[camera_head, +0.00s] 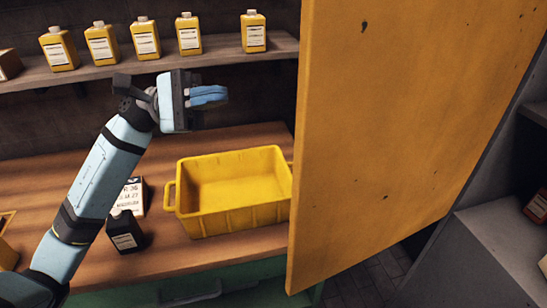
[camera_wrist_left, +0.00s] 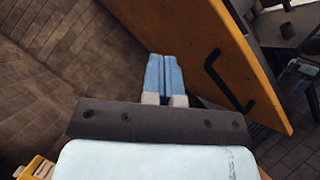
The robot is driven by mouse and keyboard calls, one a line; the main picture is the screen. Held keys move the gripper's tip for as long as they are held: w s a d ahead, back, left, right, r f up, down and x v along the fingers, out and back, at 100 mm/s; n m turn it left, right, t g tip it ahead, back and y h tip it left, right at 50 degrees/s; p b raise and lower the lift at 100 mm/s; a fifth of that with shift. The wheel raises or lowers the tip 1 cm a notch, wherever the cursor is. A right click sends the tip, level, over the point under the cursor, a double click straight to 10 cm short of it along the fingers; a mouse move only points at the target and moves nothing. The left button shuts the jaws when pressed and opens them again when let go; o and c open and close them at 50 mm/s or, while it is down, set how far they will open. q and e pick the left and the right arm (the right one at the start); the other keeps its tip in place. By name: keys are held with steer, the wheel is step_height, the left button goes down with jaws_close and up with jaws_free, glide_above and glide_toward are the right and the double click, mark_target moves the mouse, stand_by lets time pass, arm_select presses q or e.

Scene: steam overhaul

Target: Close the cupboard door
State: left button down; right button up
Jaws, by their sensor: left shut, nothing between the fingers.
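The cupboard door (camera_head: 400,120) is a large orange-yellow panel with dark scuffs, standing open across the right half of the head view. In the left wrist view the door (camera_wrist_left: 185,35) shows its other face, with a black bar handle (camera_wrist_left: 228,80). My left gripper (camera_head: 226,95) is shut and empty, left of the door and apart from it in the head view. Its two blue fingers (camera_wrist_left: 165,58) are together in the left wrist view, pointing toward the door left of the handle. Whether they touch the door cannot be told there. My right gripper is not seen.
A yellow bin (camera_head: 236,218) stands on the wooden worktop (camera_head: 190,262), close to the door's edge. A dark bottle (camera_head: 125,232) and a labelled box (camera_head: 133,194) are left of it. Several yellow bottles stand on a shelf (camera_head: 125,74) behind my gripper. A grey cabinet (camera_head: 490,245) is at right.

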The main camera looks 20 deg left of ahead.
arm_select(q)
steer(key=s+d+m+g+y+p, duration=0.1)
steer(key=s+d+m+y+p, duration=0.2)
steer(key=d, duration=0.9)
steer(key=s+m, duration=0.2)
steer(key=m, duration=0.2)
steer(key=shift+r+y, duration=0.3)
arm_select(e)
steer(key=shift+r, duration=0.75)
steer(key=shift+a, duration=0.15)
